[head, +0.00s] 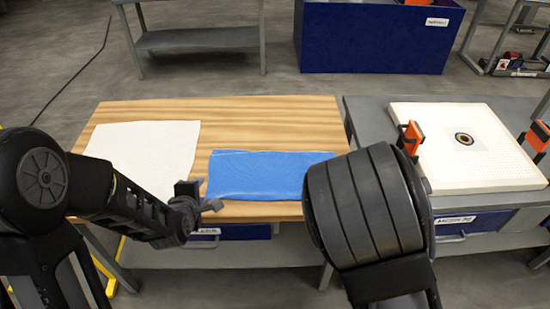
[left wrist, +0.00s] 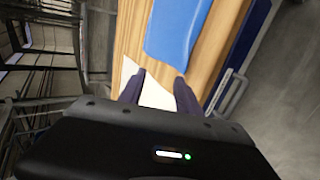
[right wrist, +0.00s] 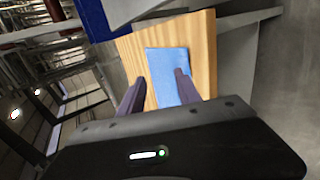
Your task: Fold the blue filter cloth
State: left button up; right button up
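The blue filter cloth (head: 265,174) lies flat as a rough rectangle on the wooden table, near its front edge. A thin pale line runs along its far edge; I cannot tell how many layers it has. It also shows in the left wrist view (left wrist: 180,25) and the right wrist view (right wrist: 168,72). My left gripper (head: 203,196) is open and empty, just left of the cloth's near left corner. Its fingers (left wrist: 158,88) stand apart. My right gripper (right wrist: 160,92) is open, its fingers apart with the cloth beyond them. In the head view my right arm hides it.
A white cloth (head: 143,148) lies on the left of the wooden table (head: 240,108). To the right, a grey bench (head: 368,118) bears a white perforated plate (head: 490,170) with a round center hole and orange clamps (head: 412,138). A blue bin (head: 375,38) stands behind.

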dwell(0.5)
